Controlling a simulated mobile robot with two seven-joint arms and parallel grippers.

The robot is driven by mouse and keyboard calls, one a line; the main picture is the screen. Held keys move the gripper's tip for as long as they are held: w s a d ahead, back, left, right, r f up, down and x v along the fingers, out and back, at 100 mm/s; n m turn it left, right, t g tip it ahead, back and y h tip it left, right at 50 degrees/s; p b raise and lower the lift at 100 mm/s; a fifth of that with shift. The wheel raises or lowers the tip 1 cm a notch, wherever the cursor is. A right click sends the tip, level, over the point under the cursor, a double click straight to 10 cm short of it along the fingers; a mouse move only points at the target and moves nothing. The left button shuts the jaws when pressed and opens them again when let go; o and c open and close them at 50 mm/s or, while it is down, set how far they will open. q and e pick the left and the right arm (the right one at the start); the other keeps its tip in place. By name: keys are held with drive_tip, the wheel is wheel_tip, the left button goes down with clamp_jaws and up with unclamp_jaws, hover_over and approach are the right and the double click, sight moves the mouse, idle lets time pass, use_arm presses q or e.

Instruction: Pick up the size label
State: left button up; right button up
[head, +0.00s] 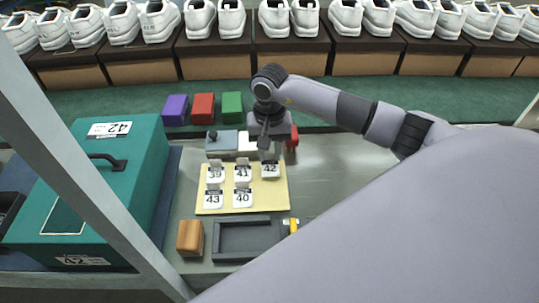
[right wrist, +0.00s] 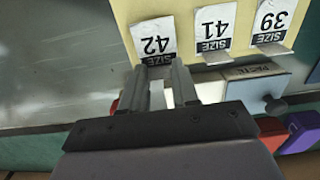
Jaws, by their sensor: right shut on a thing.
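The size labels are small white cards on a cream board (head: 215,207). The size 42 label (head: 270,172) is at the board's back right corner, with the size 41 label (head: 242,174) and size 39 label (head: 215,175) to its left. The size 43 label (head: 213,199) and size 40 label (head: 242,198) are in front. My right gripper (head: 270,156) points down and is shut on the back end of the size 42 label, which also shows in the right wrist view (right wrist: 155,37). I cannot tell whether the label is clear of the board. My left gripper is not in view.
A teal box (head: 130,190) marked 42 stands left. Purple (head: 175,109), red (head: 203,107) and green blocks (head: 232,106) stand behind the board. A dark tray (head: 250,239) and a wooden block (head: 190,238) are in front. White shoes on boxes line the back.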

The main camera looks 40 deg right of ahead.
sight(269, 160)
wheel_tip(269, 160, up, 19)
drive_tip(key=shift+f, duration=0.2)
drive_tip(key=o, duration=0.4)
drive_tip(key=shift+c, duration=1.4)
